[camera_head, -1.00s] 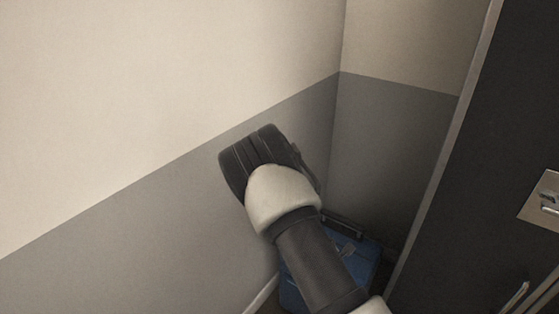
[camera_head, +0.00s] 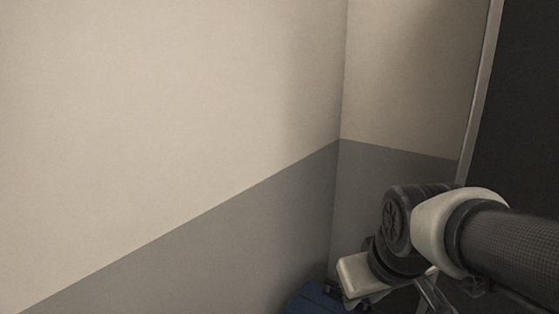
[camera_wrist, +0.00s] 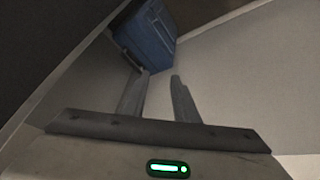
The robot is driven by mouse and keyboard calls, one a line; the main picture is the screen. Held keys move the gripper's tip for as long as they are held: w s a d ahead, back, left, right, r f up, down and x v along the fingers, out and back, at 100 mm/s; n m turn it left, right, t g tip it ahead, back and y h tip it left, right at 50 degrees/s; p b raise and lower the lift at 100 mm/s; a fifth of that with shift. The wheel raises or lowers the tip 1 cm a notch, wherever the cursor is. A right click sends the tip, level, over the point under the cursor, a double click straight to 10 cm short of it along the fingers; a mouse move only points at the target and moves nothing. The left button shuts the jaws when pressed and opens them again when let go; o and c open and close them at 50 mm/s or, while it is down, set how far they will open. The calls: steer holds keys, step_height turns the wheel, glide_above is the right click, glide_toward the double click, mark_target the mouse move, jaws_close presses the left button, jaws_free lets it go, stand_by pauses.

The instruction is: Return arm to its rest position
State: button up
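My arm reaches in from the right edge of the head view, bent at a black and pale wrist joint. My gripper (camera_wrist: 159,76) shows in the wrist view with its two grey fingers apart and nothing between them. In the head view only part of it shows, near the bottom edge, and the rest is cut off. A blue case (camera_wrist: 152,38) stands beyond the fingertips in the wrist view, apart from them. In the head view the top of the blue case (camera_head: 314,301) shows at the bottom, partly hidden by my arm.
A two-tone wall (camera_head: 190,130), cream above and grey below, fills the left and meets a second wall in a corner. A dark panel (camera_head: 525,110) with a pale edge stands on the right, behind my arm. The space before the left wall is clear.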

steer(key=s+r+m, duration=0.3)
steer(key=s+r, duration=0.1)
steer(key=s, duration=0.3)
step_height(320, 180, up, 18)
steer(key=p, duration=1.9)
steer(key=shift+w+r, duration=0.2)
steer(key=shift+w, duration=0.05)
steer(key=shift+a, duration=0.1)
